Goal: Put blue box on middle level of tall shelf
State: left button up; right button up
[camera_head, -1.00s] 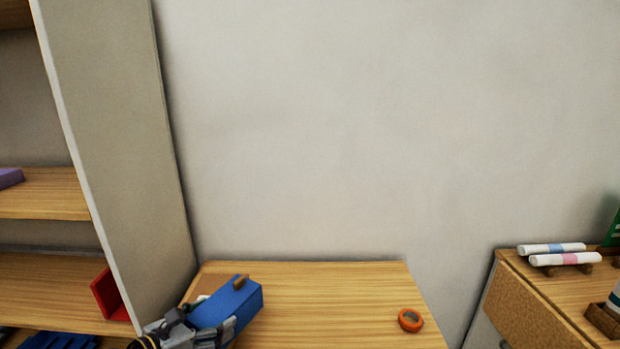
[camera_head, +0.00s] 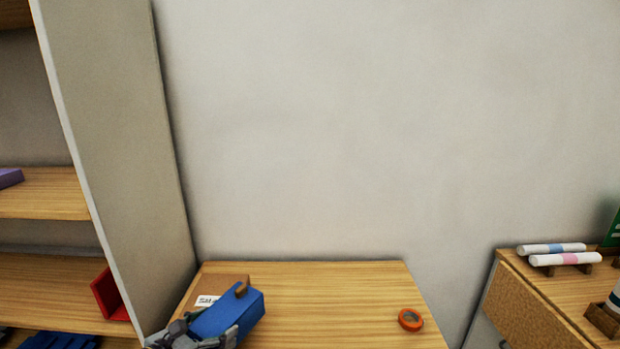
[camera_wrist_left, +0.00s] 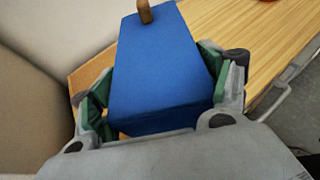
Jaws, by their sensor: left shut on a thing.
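The blue box (camera_head: 228,313) is at the left of the small wooden table in the head view, with a small brown knob on it. My left gripper (camera_head: 205,333) is shut on the blue box. In the left wrist view the box (camera_wrist_left: 160,65) sits between the green-padded fingers of my left gripper (camera_wrist_left: 158,95). I cannot tell whether the box touches the table. The tall shelf (camera_head: 115,130) stands at the left, with wooden levels (camera_head: 50,193) showing past its side panel. My right gripper is not in view.
A brown card with a white label (camera_head: 212,292) lies behind the box on the table (camera_head: 310,290). An orange tape ring (camera_head: 402,323) lies at right. A purple thing (camera_head: 9,178), a red holder (camera_head: 106,297) and blue pieces (camera_head: 60,341) are on the shelf. White rolls (camera_head: 565,259) lie far right.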

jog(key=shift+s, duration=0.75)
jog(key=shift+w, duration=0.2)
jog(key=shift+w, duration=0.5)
pick_arm(q)
jog(key=shift+r, duration=0.15)
